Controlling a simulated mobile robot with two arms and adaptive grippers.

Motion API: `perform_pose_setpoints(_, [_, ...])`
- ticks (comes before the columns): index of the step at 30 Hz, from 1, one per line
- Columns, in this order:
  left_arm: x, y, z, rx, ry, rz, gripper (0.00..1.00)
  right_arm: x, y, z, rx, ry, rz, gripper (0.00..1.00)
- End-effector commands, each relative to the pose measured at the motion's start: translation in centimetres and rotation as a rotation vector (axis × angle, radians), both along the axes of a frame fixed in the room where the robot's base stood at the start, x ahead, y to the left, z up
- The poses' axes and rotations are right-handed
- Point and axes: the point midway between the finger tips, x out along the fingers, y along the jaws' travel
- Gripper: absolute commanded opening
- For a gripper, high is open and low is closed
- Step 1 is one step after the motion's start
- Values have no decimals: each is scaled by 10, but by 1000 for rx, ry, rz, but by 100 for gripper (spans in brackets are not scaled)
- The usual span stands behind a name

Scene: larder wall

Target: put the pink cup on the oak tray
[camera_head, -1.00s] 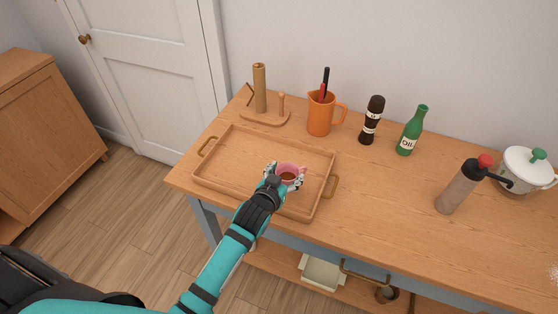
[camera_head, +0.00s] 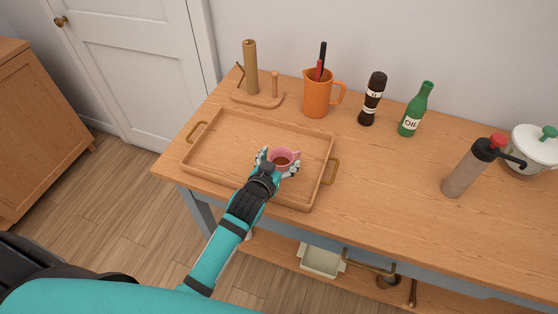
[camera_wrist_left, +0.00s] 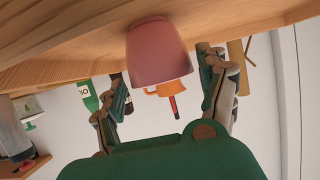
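My left gripper (camera_head: 277,166) is at the near side of the cup with one finger on each side. In the wrist view its fingers (camera_wrist_left: 165,90) are spread, with gaps between them and the cup. My right gripper is out of view.
Behind the tray stand a wooden holder (camera_head: 252,75), an orange jug (camera_head: 317,98) with utensils, a dark mill (camera_head: 372,98) and a green oil bottle (camera_head: 412,112). A brown bottle (camera_head: 467,172) and a white pot (camera_head: 533,150) stand at right.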

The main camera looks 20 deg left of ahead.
Motion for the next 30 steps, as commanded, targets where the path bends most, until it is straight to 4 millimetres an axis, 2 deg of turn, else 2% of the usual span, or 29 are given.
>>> perform_pose_setpoints(2, [0,0,0,0,0,0,88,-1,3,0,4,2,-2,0])
perform_pose_setpoints(10, [0,0,0,0,-1,0,88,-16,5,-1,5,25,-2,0])
perform_pose_setpoints(14, [-9,0,3,-1,0,0,88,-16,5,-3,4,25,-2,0])
perform_pose_setpoints(17, [-24,1,8,-1,-1,-1,88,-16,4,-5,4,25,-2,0])
perform_pose_setpoints(24, [-72,2,27,-1,1,-1,88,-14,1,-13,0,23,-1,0])
perform_pose_setpoints(30, [-101,4,41,0,0,0,88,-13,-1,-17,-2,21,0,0])
